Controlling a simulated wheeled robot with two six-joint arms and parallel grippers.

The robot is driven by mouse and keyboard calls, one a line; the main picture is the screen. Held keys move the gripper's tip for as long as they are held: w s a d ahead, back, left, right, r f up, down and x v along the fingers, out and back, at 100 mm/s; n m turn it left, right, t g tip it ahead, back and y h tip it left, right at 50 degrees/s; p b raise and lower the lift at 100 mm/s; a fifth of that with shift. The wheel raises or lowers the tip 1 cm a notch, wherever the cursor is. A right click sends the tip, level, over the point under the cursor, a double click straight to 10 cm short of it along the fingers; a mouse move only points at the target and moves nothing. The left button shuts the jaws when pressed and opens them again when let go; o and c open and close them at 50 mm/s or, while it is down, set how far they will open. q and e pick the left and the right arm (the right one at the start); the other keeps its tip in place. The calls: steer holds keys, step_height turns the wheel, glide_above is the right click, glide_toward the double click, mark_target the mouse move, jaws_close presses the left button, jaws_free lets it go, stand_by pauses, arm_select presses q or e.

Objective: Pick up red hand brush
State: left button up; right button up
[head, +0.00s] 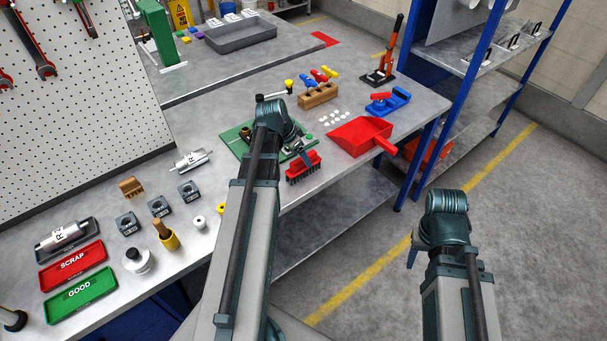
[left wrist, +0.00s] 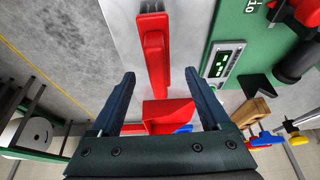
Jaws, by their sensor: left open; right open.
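The red hand brush (head: 303,168), with black bristles, stands on the workbench near its front edge, beside a green mat. In the left wrist view the brush (left wrist: 155,60) shows from above as a long red body with a raised handle. My left gripper (head: 303,152) is over it, partly hidden by its own arm in the head view. In the left wrist view its open fingers (left wrist: 160,78) lie on either side of the brush's lower end, with gaps. My right gripper (head: 412,250) is open and empty off the bench, above the floor, mostly hidden by its wrist.
A red dustpan (head: 360,136) lies right of the brush. The green mat (head: 236,138) with a device borders it on the left. A wooden tool block (head: 318,95) and a blue vise (head: 388,102) stand behind. Blue shelving (head: 470,70) rises at right.

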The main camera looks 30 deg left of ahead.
mark_target(304, 166)
arm_select(q)
steer(key=shift+w+f, duration=0.1)
steer(key=shift+f, duration=0.15)
steer(key=b+x, duration=0.4)
steer(key=x, duration=0.1)
steer(key=shift+w+d+b, duration=0.1)
steer(key=shift+d+b, duration=0.1)
steer(key=shift+b, duration=0.15)
steer(key=shift+r, duration=0.1)
jaws_close()
